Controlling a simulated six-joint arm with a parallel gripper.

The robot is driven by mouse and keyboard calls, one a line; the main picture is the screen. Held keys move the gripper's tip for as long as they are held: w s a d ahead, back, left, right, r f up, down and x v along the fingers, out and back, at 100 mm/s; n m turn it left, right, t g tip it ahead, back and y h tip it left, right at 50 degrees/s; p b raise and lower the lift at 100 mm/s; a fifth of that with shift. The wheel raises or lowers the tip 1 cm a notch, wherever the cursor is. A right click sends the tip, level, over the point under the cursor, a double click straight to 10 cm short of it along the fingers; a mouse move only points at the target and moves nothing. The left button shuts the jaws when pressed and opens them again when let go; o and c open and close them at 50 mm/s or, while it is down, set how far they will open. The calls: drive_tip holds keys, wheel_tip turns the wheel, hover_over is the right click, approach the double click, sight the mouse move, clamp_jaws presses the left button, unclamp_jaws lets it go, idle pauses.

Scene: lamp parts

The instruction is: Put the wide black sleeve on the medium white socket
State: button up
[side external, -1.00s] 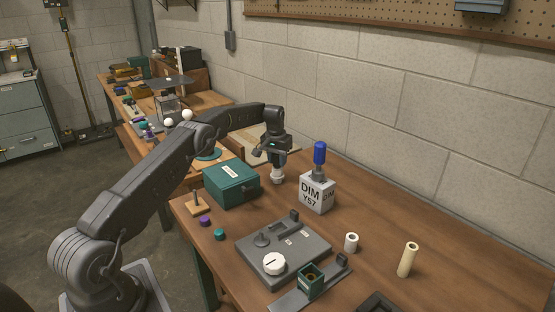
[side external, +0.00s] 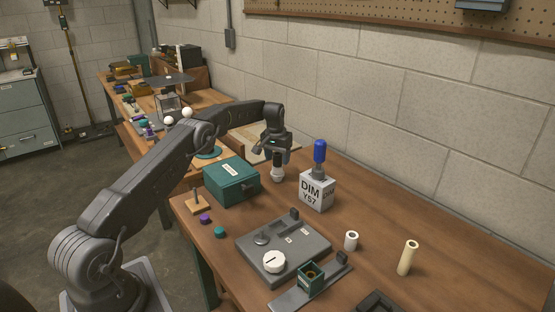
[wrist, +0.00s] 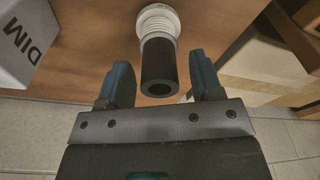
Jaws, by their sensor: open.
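The black sleeve (wrist: 158,66) is a dark tube in the wrist view, its open end facing the camera. Its far end meets the white threaded socket (wrist: 158,19), and the two look in line. In the side view the white socket (side external: 277,174) stands upright on the table, with the dark sleeve (side external: 279,157) above it. My gripper (wrist: 165,82) is open, one blue-padded finger on each side of the sleeve with gaps between. It also shows in the side view (side external: 272,150), just above the sleeve. How far the sleeve sits over the socket is hidden.
A teal box (side external: 231,181) stands to the left. A grey fixture (side external: 284,247), a white ring (side external: 351,241) and a cream tube (side external: 408,258) are nearer the front.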

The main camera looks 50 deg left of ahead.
sight(276, 155)
wheel_tip(276, 155, up, 12)
drive_tip(key=s+f, duration=0.1)
drive_tip(key=s+d+r+m+t, duration=0.1)
drive_tip(key=s+d+r, duration=0.5)
drive_tip(key=d+r, duration=0.3)
drive_tip(key=s+d+r+m+t, duration=0.1)
drive_tip(key=s+d+r, duration=0.5)
drive_tip(key=d+r, duration=0.3)
drive_tip(key=s+d+f+m+t, duration=0.1)
drive_tip(key=s+d, duration=0.4)
drive_tip(key=s, duration=0.2)
drive_tip(key=s+d+f+m, duration=0.1)
drive_tip(key=s+d, duration=0.3)
drive_tip(key=s, duration=0.4)
drive_tip(key=s+d+f, duration=0.2)
drive_tip(key=s+f, duration=0.1)
drive_tip(key=s, duration=0.2)
drive_tip(key=s+d+f+m+t, duration=0.1)
drive_tip(key=s+d+f, duration=0.1)
drive_tip(key=s, duration=0.4)
drive_tip(key=shift+s+f+h, duration=0.15)
drive_tip(key=shift+f+h, duration=0.15)
drive_tip(key=shift+f, duration=0.55)
